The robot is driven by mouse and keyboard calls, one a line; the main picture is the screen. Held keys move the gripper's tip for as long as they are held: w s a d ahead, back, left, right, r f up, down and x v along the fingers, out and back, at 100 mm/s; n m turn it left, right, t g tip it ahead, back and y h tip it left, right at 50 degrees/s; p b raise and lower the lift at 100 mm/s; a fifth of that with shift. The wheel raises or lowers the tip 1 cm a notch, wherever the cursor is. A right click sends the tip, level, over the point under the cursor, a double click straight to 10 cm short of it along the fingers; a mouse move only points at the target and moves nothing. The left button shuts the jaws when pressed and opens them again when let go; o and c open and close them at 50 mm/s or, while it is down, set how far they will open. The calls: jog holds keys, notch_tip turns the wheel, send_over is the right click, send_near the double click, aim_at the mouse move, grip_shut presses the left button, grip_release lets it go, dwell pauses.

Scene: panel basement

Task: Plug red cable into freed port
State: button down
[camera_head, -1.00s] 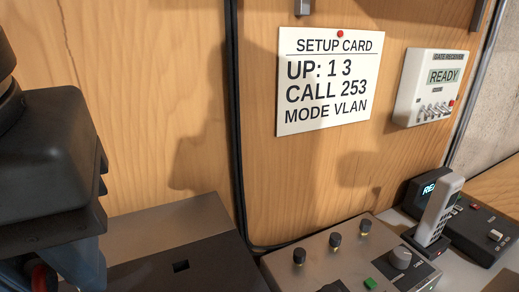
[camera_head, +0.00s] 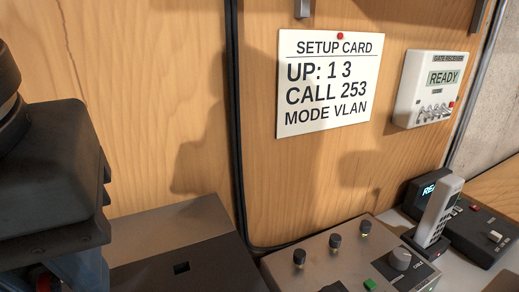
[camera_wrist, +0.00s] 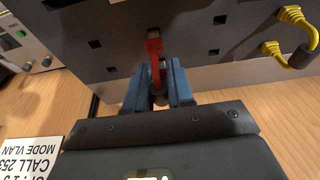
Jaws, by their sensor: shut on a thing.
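My gripper (camera_wrist: 159,72) has blue fingers and is shut on the red cable (camera_wrist: 154,52) in the wrist view. The cable's red plug end points to the dark panel (camera_wrist: 185,62) and is at or very close to its face. I cannot tell whether it sits in a port. An open square port (camera_wrist: 112,70) is on one side and another port (camera_wrist: 213,52) on the other. In the head view, my gripper is at the lower left, its fingertips out of sight; the dark box top (camera_head: 215,268) shows one square port (camera_head: 181,267).
In the head view, a knob console (camera_head: 330,262), a handset (camera_head: 440,210), a setup card (camera_head: 323,80) and a gate receiver (camera_head: 428,90) are to the right. A black cable (camera_head: 234,120) runs down the wall.

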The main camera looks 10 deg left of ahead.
jog(key=shift+f, duration=0.9)
dwell(2.9)
jog(key=c, duration=0.5)
grip_release()
jog(key=shift+r, duration=0.15)
jog(key=shift+r+p, duration=3.45)
jog(key=shift+r, duration=0.15)
